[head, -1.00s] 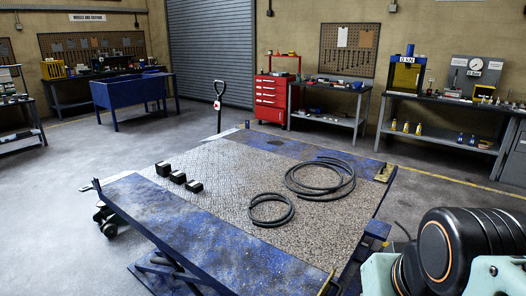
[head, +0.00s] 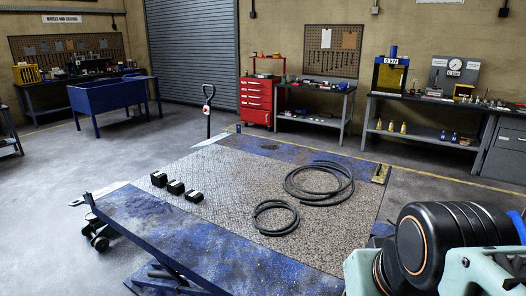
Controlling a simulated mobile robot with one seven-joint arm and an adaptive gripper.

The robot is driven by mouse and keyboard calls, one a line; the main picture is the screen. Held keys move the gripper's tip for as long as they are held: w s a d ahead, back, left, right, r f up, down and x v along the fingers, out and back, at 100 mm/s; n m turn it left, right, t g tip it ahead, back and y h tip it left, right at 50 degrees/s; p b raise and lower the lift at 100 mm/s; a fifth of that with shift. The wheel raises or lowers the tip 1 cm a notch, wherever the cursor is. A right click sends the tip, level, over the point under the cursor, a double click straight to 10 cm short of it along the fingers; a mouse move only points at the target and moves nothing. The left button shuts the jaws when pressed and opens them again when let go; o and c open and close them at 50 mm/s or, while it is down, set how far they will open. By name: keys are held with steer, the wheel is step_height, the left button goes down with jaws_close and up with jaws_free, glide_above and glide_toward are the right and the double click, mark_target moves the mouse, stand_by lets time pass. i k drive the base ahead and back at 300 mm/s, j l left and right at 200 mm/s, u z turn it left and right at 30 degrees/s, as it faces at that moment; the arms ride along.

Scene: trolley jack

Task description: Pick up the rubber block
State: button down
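Three small black blocks stand in a slanting row on the left part of the blue lift table's patterned top: a far block (head: 159,179), a middle block (head: 176,187) and a near block (head: 194,196). Their tops look paler than their sides. I cannot tell from here which of them is rubber. The lift table (head: 225,245) has worn blue edges and fills the middle of the view. My arm shows at the lower right, well apart from the blocks. My gripper is not in view.
Two coils of dark hose, a small one (head: 257,222) and a larger one (head: 290,190), lie right of the blocks. A pallet jack handle (head: 208,110) rises behind the table. A red tool cabinet (head: 257,98) and benches line the back wall.

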mark_target(159, 179)
steer(key=i+j+z, duration=0.1)
steer(key=j, duration=0.45)
steer(key=i+j, duration=0.1)
steer(key=j, duration=0.4)
steer(key=i+j+z, duration=0.15)
steer(key=j, duration=0.4)
steer(key=i+j+z, duration=0.15)
steer(key=j, duration=0.65)
steer(key=i+j+z, duration=0.1)
steer(key=j, duration=0.65)
steer(key=j+z, duration=0.15)
steer(key=j, duration=0.7)
steer(key=i+j+z, duration=0.1)
steer(key=j, duration=0.4)
steer(key=i+j, duration=0.1)
steer(key=j, duration=0.45)
steer(key=j+z, duration=0.15)
steer(key=j, duration=0.4)
steer(key=i+j, duration=0.15)
steer(key=j, duration=0.2)
steer(key=i+j, duration=0.1)
steer(key=j, duration=0.3)
steer(key=z, duration=0.05)
